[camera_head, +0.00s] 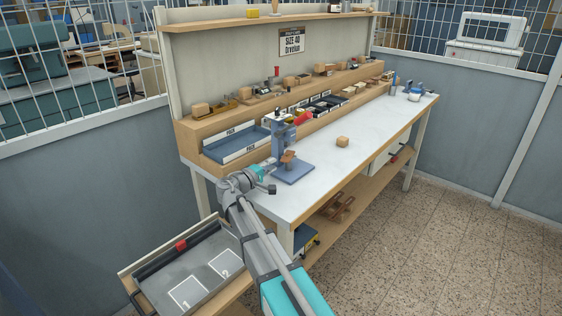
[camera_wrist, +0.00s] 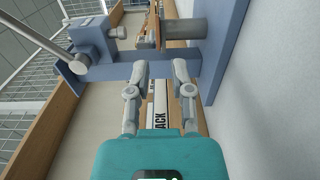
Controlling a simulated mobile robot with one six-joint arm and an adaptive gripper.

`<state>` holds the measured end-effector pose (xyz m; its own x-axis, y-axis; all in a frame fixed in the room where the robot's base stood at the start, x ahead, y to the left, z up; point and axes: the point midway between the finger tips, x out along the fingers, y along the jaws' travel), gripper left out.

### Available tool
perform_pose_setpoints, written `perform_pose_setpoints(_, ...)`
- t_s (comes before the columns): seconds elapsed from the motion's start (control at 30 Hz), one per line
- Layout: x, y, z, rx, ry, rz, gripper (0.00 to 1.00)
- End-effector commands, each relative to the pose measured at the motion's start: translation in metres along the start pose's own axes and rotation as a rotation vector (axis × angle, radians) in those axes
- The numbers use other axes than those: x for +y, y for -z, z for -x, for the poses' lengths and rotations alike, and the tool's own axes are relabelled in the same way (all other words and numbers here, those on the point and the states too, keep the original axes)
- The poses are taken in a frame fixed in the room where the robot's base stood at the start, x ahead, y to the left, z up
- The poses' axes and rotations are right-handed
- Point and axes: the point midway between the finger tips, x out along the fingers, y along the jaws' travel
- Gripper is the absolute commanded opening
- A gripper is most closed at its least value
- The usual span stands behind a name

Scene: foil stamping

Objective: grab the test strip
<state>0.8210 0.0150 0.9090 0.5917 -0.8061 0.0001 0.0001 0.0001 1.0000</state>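I cannot make out a test strip for certain in either view. A blue stamping press (camera_head: 283,148) with a red handle grip (camera_head: 303,118) stands on the white bench top. A brown piece (camera_head: 289,158) sits at the press, too small to identify. My gripper (camera_head: 268,178) is at the press's near left side in the head view. In the wrist view my gripper (camera_wrist: 158,72) has its two fingers apart, with nothing visible between them. The press frame (camera_wrist: 135,70) and its grey cylinder (camera_wrist: 186,29) are close in front of the fingers.
A blue tray (camera_head: 236,144) lies behind the press at left. A lower-left tray (camera_head: 205,272) has areas marked 1 and 2. Shelves with small items line the back.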

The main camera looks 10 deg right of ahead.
Motion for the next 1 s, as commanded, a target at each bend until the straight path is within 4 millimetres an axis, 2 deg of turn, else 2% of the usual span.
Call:
perform_pose_setpoints(0.2, 0.0, 0.0, -0.024, -0.002, 0.0, 0.0, 0.29)
perform_pose_setpoints(0.43, 0.0, 0.0, -0.04, -0.002, 0.0, 0.0, 0.29)
perform_pose_setpoints(0.9, 0.0, -0.001, -0.046, -0.002, 0.0, 0.0, 0.29)
perform_pose_setpoints(1.0, 0.0, -0.001, -0.046, -0.002, 0.0, 0.0, 0.2)
